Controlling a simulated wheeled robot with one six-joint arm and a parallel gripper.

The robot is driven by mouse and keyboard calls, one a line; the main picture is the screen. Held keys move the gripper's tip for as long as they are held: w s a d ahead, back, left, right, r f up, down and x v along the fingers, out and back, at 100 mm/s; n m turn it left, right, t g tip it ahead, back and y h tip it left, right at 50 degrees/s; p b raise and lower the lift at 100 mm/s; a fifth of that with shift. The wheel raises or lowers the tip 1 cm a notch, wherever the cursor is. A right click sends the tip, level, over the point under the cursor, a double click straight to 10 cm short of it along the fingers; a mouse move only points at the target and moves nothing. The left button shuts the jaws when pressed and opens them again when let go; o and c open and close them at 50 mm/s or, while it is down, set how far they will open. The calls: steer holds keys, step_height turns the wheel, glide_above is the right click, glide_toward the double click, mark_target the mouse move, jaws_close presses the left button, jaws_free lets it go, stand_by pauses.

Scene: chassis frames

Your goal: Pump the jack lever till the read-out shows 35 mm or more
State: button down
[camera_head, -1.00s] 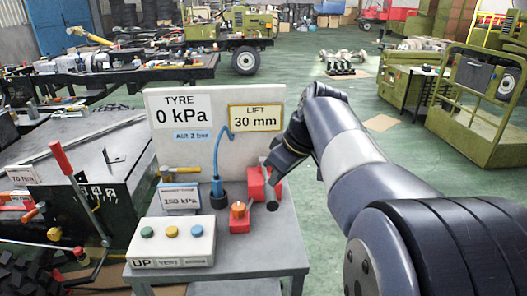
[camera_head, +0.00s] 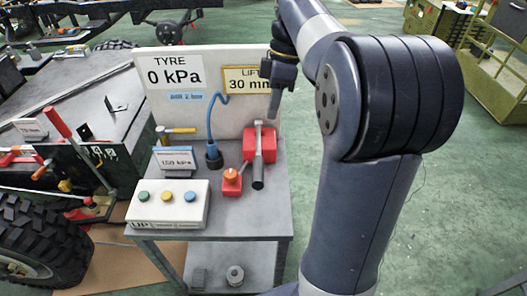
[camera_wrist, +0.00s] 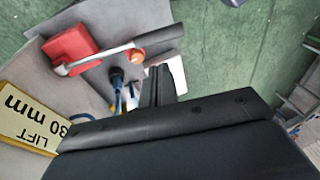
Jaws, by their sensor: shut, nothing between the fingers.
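The red jack (camera_head: 262,142) stands on the right of the grey bench top, with an orange part (camera_head: 231,175) at its front. Its lever, a grey rod with a black grip (camera_head: 258,172), slopes toward the bench's front. The yellow-framed LIFT read-out (camera_head: 240,78) shows 30 mm, its right end covered by my gripper. My gripper (camera_head: 274,112) is shut and empty, above and behind the lever, apart from it. In the wrist view, the jack (camera_wrist: 68,44) and lever (camera_wrist: 120,52) lie beyond my closed fingers (camera_wrist: 158,72).
A TYRE panel (camera_head: 172,73) reads 0 kPa. A button box (camera_head: 168,205) and a blue hose plug (camera_head: 213,155) sit left of the jack. A red-handled lever (camera_head: 58,122) and a big tyre (camera_head: 38,245) stand at the left.

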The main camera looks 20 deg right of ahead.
mark_target(259, 168)
steer(key=x, duration=1.4)
steer(key=shift+a, duration=0.1)
